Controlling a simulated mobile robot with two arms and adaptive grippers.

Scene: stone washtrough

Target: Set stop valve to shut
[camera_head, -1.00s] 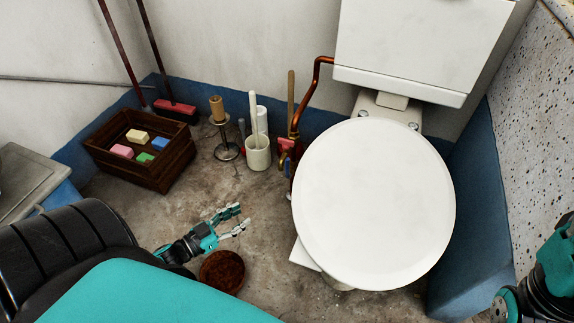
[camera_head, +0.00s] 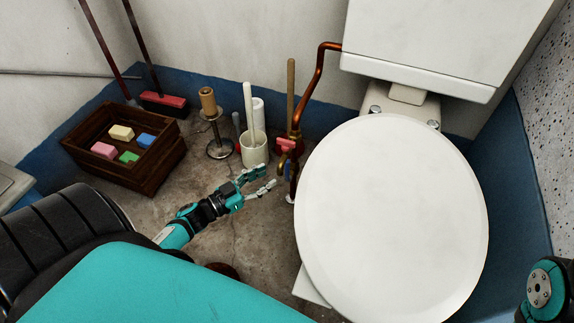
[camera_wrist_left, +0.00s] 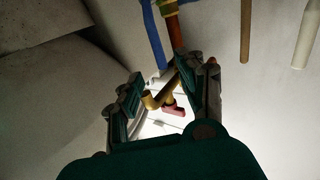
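In the left wrist view, the open fingers of my left gripper (camera_wrist_left: 161,84) frame a brass piece (camera_wrist_left: 152,101) and a small red piece (camera_wrist_left: 173,111). I cannot tell whether they touch. The handle's exact angle is unclear. My right gripper is out of view.
The toilet lid (camera_head: 392,215) closely borders the valve on the right. A white brush holder (camera_head: 254,152), a paper stand (camera_head: 218,148) and a wooden crate (camera_head: 120,168) with coloured blocks stand behind and left. A round brown object lies below my left gripper, mostly hidden.

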